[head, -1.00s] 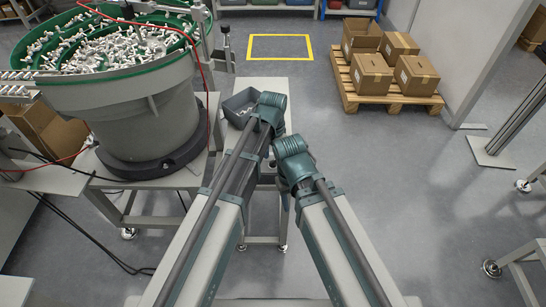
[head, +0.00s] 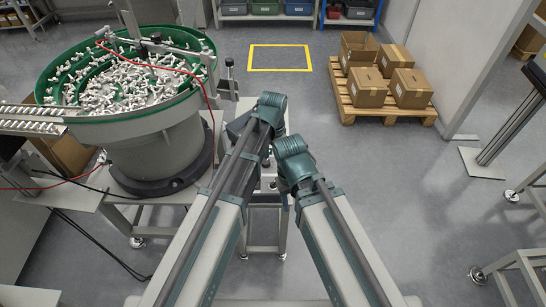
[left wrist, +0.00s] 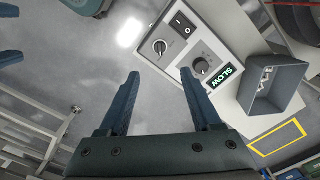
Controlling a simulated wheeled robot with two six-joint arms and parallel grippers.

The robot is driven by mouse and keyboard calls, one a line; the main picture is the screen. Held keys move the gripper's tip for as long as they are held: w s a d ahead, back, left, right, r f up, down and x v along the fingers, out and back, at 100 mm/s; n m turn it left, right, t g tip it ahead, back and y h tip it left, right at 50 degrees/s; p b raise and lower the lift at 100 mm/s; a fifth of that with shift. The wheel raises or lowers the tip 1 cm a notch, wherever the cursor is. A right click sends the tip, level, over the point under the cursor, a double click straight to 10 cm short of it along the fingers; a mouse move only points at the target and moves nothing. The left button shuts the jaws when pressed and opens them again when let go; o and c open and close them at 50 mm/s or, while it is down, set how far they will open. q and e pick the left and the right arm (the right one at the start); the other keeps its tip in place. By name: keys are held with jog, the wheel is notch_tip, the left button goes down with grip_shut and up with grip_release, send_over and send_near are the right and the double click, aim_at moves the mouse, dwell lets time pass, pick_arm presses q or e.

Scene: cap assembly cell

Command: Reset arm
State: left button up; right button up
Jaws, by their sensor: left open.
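My left gripper (left wrist: 160,76) is open in the left wrist view, with its two dark blue fingers apart and nothing between them. It is over the grey floor, beside a white control box (left wrist: 186,42) with a black switch, two knobs and a green SLOW label. In the head view my two arms reach forward from the bottom, and their teal joints hide most of what lies beyond them. Two dark blue finger-like shapes at the left edge of the left wrist view may be my right gripper; they are cut off.
A bowl feeder (head: 152,143) full of small white parts stands at the left. A grey bin (left wrist: 275,82) sits close by the control box. Cardboard boxes (head: 368,90) stand on a pallet (head: 347,111) at the back right. Floor (head: 400,190) right of my arms is clear.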

pick_arm(q)
jog(key=shift+r, duration=0.1)
dwell(0.4)
jog(key=s+a+n, duration=0.5)
jog(key=s+a, duration=0.1)
jog(key=a, duration=0.3)
jog(key=s+a+n, duration=0.4)
jog(key=s+a, duration=0.1)
jog(key=a, duration=0.3)
jog(key=s+d+m+y, duration=0.1)
jog(key=s+d+m, duration=0.2)
jog(key=d, duration=0.8)
jog(key=s, duration=0.2)
jog(key=shift+s+r+m, duration=0.3)
jog(key=shift+s, duration=0.05)
jog(key=shift+o, duration=0.3)
